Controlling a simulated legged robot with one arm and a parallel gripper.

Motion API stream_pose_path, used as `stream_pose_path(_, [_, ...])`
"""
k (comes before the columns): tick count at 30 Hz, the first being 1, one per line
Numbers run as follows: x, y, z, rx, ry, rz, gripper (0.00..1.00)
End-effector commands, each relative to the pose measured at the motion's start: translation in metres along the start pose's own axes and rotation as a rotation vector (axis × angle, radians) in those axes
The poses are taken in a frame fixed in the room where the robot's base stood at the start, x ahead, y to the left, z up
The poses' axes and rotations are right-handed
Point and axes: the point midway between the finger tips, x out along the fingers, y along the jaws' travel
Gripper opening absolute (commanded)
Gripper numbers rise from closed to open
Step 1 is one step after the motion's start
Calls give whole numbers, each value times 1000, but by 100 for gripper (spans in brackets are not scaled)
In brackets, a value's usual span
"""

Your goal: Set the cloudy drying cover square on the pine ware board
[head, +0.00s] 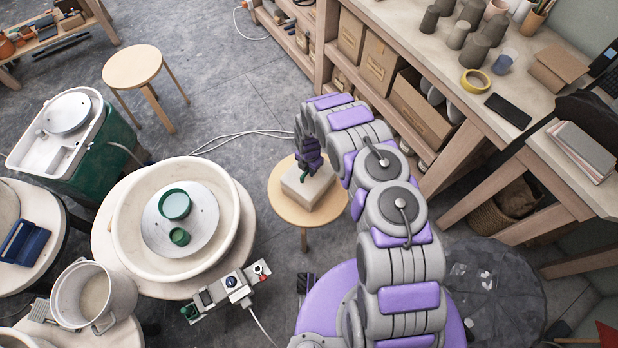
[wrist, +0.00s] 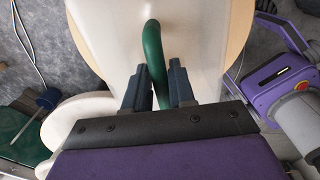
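The cloudy drying cover (head: 318,190) is a pale, boxy, milky thing with a green handle, over the small round wooden stool in the middle of the head view. It fills the upper middle of the wrist view (wrist: 110,35). My gripper (head: 306,168) points down at its handle. In the wrist view my gripper (wrist: 154,88) has one dark finger on each side of the green handle (wrist: 153,50), with little or no gap showing. I cannot tell whether the cover rests on the stool or hangs just above. I cannot make out a separate pine ware board.
The round stool (head: 278,202) stands between the potter's wheel basin (head: 125,215), which holds two green pots (head: 176,204), and the wooden shelving (head: 335,45). Another stool (head: 132,65) is bare. A control box (head: 230,287) and cables lie nearby. Grey floor is open behind the stools.

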Motion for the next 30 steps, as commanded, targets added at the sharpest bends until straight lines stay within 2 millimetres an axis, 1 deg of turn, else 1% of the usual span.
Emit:
stream_pose_path(1, [0,0,0,0,0,0,19])
stream_pose_path(7, [0,0,0,0,0,0,0])
stream_pose_path(25, [-1,0,0,0,0,0,0])
stream_pose_path(28, [-7,0,0,0,-1,1,0])
stream_pose_path(30, [-17,1,0,-1,-1,2,0])
